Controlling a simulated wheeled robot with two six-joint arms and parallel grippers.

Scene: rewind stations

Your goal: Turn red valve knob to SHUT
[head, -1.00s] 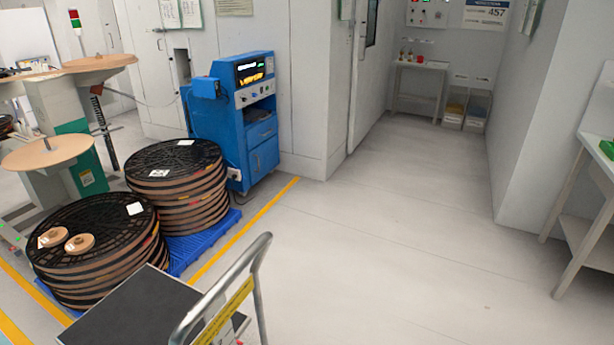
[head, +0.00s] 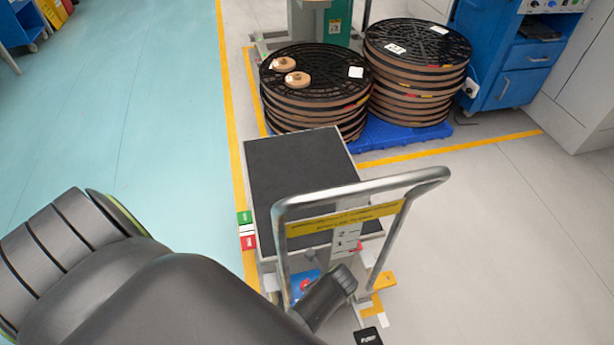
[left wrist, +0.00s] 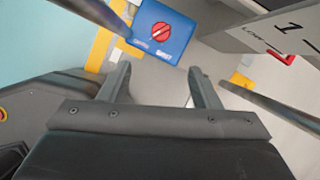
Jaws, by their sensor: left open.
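The red valve knob (left wrist: 161,32) sits on top of a blue box (left wrist: 181,38) in the left wrist view. A pale line crosses the knob diagonally. In the head view the red knob (head: 305,285) and blue box (head: 298,277) show low behind the cart handle, partly hidden by my arm. My left gripper (left wrist: 161,78) is open and empty in the left wrist view. Its fingertips point toward the blue box, apart from the knob. My right gripper is not in view.
A cart with a black platform (head: 300,170) and a grey tubular handle (head: 432,176) stands around the box. A labelled panel (left wrist: 262,35) is close at right in the wrist view. Reels (head: 315,95) on a blue pallet (head: 400,135) stand behind. Floor at right is clear.

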